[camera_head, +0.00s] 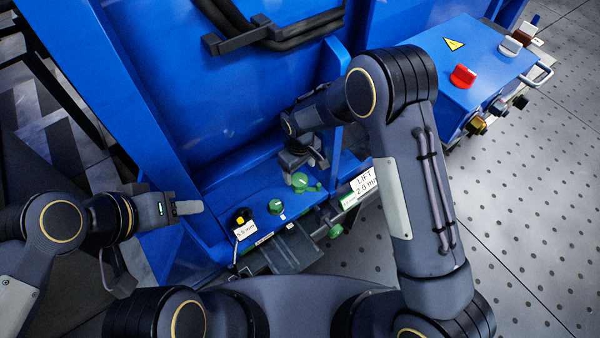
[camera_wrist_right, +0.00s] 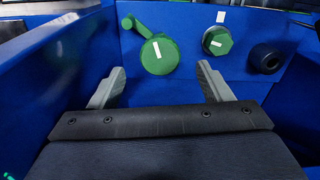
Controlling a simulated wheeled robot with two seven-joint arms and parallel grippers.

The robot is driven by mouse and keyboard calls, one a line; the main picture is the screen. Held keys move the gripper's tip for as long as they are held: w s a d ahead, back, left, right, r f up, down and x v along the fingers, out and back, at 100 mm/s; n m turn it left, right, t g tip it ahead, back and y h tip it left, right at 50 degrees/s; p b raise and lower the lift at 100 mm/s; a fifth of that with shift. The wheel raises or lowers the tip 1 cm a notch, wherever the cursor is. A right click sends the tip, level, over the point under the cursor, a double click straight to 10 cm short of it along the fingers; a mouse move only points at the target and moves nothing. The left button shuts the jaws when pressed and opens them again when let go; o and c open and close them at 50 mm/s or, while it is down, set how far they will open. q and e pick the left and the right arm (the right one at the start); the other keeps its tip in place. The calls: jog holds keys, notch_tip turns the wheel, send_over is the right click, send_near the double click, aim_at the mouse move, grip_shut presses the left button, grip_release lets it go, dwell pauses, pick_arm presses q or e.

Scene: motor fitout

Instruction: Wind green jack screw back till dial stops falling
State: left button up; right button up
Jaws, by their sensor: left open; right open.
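A round green knob (camera_head: 300,180) with a white bar mark and a short green crank arm sits on the blue ledge; the right wrist view also shows it (camera_wrist_right: 160,56). A green hexagonal head (camera_head: 277,204) with a white mark is beside it, also in the right wrist view (camera_wrist_right: 217,41). I cannot tell which is the jack screw. My right gripper (camera_wrist_right: 161,68) is open and empty, its fingers on either side of the round knob in that view, apparently short of it. A plate (camera_head: 363,186) reads "LIFT 2.0 mm". My left gripper (camera_head: 195,208) is open, away to the left.
A black fitting with a yellow top (camera_head: 240,217) and a "5.0 mm" label (camera_head: 245,230) is left of the green parts. Blue walls enclose the ledge. A blue box with a red knob (camera_head: 462,76) stands at the right. Perforated floor (camera_head: 540,200) is clear.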

aim_at(300, 180)
notch_tip(300, 180, down, 5)
jog(key=shift+f+b, duration=0.15)
jog(key=shift+b, duration=0.25)
jog(key=c, duration=1)
